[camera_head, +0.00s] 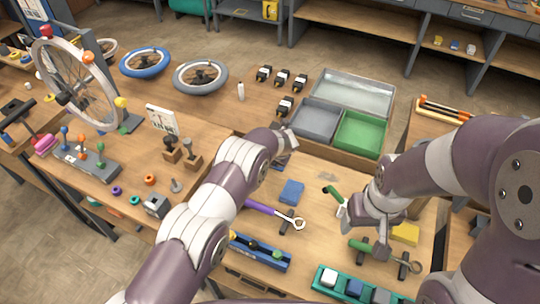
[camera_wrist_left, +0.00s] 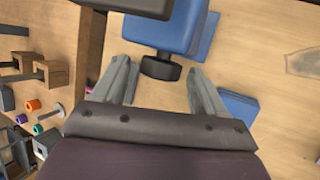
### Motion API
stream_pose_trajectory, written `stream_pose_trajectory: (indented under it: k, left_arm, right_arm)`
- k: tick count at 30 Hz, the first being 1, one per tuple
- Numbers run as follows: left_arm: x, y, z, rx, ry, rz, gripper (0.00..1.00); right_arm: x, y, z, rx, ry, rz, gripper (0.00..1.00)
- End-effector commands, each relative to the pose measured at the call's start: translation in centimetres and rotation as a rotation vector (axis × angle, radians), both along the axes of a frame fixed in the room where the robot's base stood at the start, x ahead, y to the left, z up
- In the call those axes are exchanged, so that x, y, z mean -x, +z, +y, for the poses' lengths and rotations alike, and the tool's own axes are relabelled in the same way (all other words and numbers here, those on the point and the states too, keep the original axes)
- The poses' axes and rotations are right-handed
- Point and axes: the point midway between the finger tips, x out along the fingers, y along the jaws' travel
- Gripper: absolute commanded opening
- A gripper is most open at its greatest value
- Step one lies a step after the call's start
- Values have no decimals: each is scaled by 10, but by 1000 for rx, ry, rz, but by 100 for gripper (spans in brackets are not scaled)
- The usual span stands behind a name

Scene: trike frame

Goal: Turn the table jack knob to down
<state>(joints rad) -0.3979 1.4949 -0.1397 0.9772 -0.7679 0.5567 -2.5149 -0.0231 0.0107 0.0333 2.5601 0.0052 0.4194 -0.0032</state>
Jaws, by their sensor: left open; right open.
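A blue device (camera_wrist_left: 172,32), which looks like the table jack, shows at the top of the left wrist view. A black knob (camera_wrist_left: 160,68) sticks out of its near side. My left gripper (camera_wrist_left: 161,75) is open, with one finger on each side of the knob; I cannot tell whether either finger touches it. The knob's exact setting is not readable. In the head view my left forearm and wrist hide most of the jack.
A blue block (camera_head: 291,192) lies near my left gripper. A purple-handled wrench (camera_head: 262,207), a blue tray (camera_head: 262,252), a green tray (camera_head: 352,291) and a yellow block (camera_head: 406,233) lie in front. Grey and green bins (camera_head: 360,134) stand behind. A wheel stands at left.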

Motion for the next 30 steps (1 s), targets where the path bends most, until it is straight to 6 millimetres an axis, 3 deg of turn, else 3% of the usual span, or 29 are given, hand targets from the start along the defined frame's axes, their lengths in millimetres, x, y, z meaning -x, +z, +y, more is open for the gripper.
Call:
stream_pose_trajectory:
  k: [7,12,30]
  left_arm:
    - [0,-1,0,0,0,1,69]
    - [0,-1,0,0,1,1,17]
    - [-2,1,4,230,1,96,18]
  right_arm:
    - [0,0,0,0,0,0,71]
    - [0,0,0,0,0,0,71]
    - [0,-11,0,0,0,0,71]
